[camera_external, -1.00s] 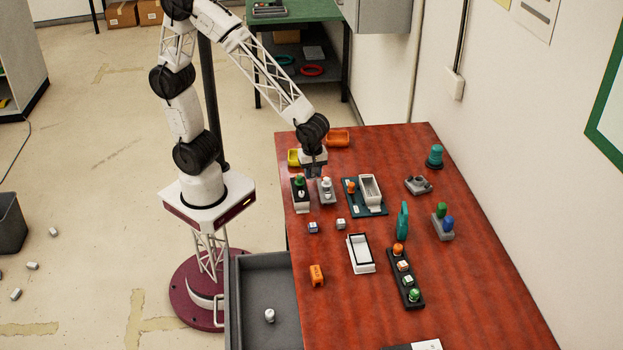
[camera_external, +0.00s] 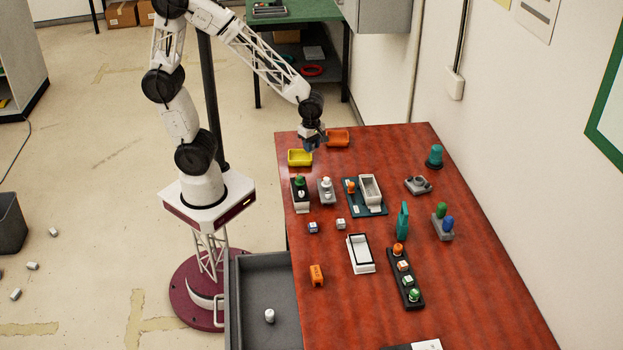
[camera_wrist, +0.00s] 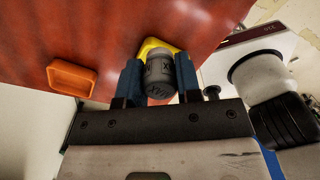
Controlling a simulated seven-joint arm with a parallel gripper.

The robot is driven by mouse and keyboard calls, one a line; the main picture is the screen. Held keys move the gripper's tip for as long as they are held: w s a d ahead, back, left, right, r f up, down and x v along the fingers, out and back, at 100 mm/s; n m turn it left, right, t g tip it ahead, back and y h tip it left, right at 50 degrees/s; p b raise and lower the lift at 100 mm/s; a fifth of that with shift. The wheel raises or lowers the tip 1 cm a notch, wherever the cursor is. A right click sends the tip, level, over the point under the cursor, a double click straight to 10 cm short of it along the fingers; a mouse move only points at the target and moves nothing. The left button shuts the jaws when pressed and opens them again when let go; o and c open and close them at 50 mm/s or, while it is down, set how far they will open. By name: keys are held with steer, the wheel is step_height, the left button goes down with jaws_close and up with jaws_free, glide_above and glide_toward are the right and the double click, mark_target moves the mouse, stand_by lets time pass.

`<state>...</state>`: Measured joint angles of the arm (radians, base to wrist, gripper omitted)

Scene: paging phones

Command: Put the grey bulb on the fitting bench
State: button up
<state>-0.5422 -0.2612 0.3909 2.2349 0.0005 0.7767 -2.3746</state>
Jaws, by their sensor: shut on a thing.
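My gripper (camera_wrist: 158,76) is shut on the grey bulb (camera_wrist: 160,80), a small dark grey cylinder with black lettering, held between its blue fingers. In the external view my gripper (camera_external: 313,147) hangs over the far left end of the red table, between the yellow tray and the orange tray. The bulb is too small to make out there. The red-brown table (camera_external: 480,275) is the main work surface. No label shows which surface is the fitting bench.
The yellow tray (camera_external: 299,158) and orange tray (camera_external: 338,138) sit at the far edge. Dark and grey holders (camera_external: 326,197), a teal board (camera_external: 375,208) and a white tray (camera_external: 360,260) stand nearby. A grey drawer (camera_external: 262,290) is at left. The table's right front is clear.

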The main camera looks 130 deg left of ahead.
steer(key=s+a+n, duration=0.3)
steer(key=s+a, duration=0.2)
steer(key=s, duration=0.2)
steer(key=shift+f, duration=2.65)
glide_above(343, 160)
steer(key=shift+w+d+f, duration=0.1)
steer(key=shift+w+f, duration=0.05)
steer(key=shift+f, duration=0.6)
steer(key=shift+f, duration=1.75)
steer(key=shift+f, duration=0.1)
steer(key=o, duration=0.9)
